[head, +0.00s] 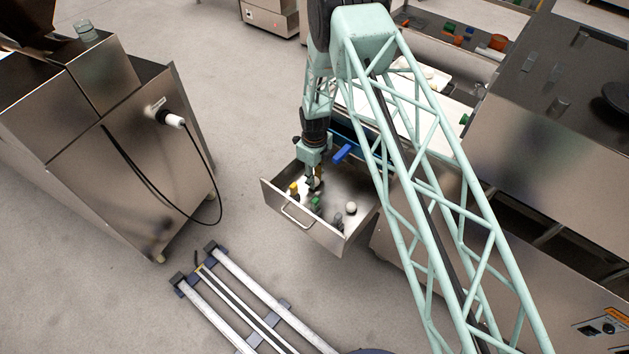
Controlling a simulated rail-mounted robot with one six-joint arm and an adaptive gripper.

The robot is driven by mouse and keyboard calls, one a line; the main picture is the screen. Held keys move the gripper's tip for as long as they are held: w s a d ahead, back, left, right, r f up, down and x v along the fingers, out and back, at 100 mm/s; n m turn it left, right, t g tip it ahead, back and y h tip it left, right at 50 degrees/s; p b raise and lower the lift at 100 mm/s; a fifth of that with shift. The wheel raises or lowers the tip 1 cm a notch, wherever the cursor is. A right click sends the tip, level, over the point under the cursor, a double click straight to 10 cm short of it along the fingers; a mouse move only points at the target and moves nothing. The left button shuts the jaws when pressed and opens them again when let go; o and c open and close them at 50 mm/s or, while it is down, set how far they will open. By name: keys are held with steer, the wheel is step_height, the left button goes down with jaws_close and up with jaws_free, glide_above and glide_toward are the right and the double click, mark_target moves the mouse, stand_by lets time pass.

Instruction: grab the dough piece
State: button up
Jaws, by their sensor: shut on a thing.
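My mint-green arm reaches down into an open metal drawer (330,240). My gripper (315,181) is low inside the drawer, towards its back left part. It is shut on a small pale piece, which looks like the dough piece (318,184); the fingers hide part of it. I cannot tell whether the piece touches the drawer floor. A second pale round piece (351,207) lies apart from the gripper, near the drawer's right side.
The drawer also holds a yellow-topped item (294,188) and a green item (315,203) close to the gripper. A blue handle-like part (342,153) is just behind. A steel machine (110,130) stands left; floor rails (240,300) lie in front.

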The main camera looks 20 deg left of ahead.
steer(key=shift+r+p, duration=0.75)
steer(key=shift+r, duration=4.05)
